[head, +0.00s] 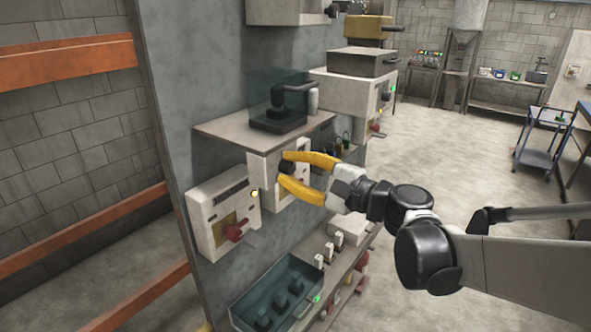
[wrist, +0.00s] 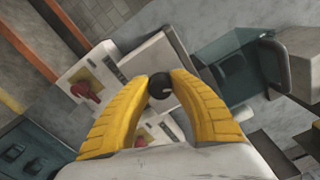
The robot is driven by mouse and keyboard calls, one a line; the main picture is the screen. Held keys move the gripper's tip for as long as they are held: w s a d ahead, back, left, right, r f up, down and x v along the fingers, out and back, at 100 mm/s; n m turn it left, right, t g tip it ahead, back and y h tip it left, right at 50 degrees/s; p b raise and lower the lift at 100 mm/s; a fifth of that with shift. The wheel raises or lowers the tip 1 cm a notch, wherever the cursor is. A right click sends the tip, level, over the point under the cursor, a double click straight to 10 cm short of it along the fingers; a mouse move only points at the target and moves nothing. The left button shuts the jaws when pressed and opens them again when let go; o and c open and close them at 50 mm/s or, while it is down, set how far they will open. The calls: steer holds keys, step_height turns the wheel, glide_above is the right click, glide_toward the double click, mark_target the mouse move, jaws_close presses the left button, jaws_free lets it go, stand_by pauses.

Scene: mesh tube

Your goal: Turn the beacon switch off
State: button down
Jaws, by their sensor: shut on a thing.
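My gripper (head: 284,170) has its two yellow fingers on either side of a black round knob (head: 287,166) on the front of a pale box under a shelf. In the wrist view, the knob (wrist: 160,88) sits between the fingertips, which touch it on both sides. A small light mark shows on the knob's face. I cannot read any label, so I cannot tell if this is the beacon switch. The fingers hide part of the box front.
Left of my gripper is a pale box with a red handle (head: 236,230) and a small lit lamp (head: 254,193). Above is a shelf (head: 215,128) with a dark device in a clear cover (head: 279,96). Below is a teal tray (head: 253,290).

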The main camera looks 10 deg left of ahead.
steer(key=shift+n+b, duration=0.5)
steer(key=shift+n, duration=1.7)
steer(key=c, duration=1.1)
jaws_free()
steer(key=shift+a, duration=0.1)
steer(key=v, duration=1.2)
steer(key=shift+f, duration=0.1)
